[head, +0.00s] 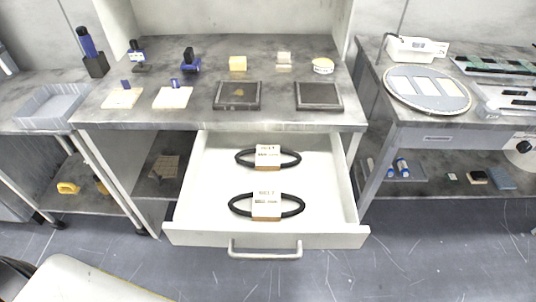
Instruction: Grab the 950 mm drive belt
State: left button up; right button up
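Two black drive belts lie flat in the open white drawer (210,170) under the middle bench. The back belt (238,158) has a white paper sleeve (268,158) around its middle. The front belt (232,206) has a similar sleeve (267,203), with a brown strip at its lower edge. Both sleeves carry printing, but it is too small to read, so I cannot tell which belt is 950 mm. The front belt looks a little larger in the picture. Neither of my grippers is in view.
The drawer is pulled out, with a metal handle (265,252) on its front. A round platen (428,92) lies on the right bench. The grey floor before the drawer is clear.

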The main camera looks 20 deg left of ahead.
aim_at(266, 201)
jog(key=l+u, duration=0.8)
jog(key=l, duration=0.15)
jog(key=k+l+u, duration=0.15)
jog(key=l+u, duration=0.25)
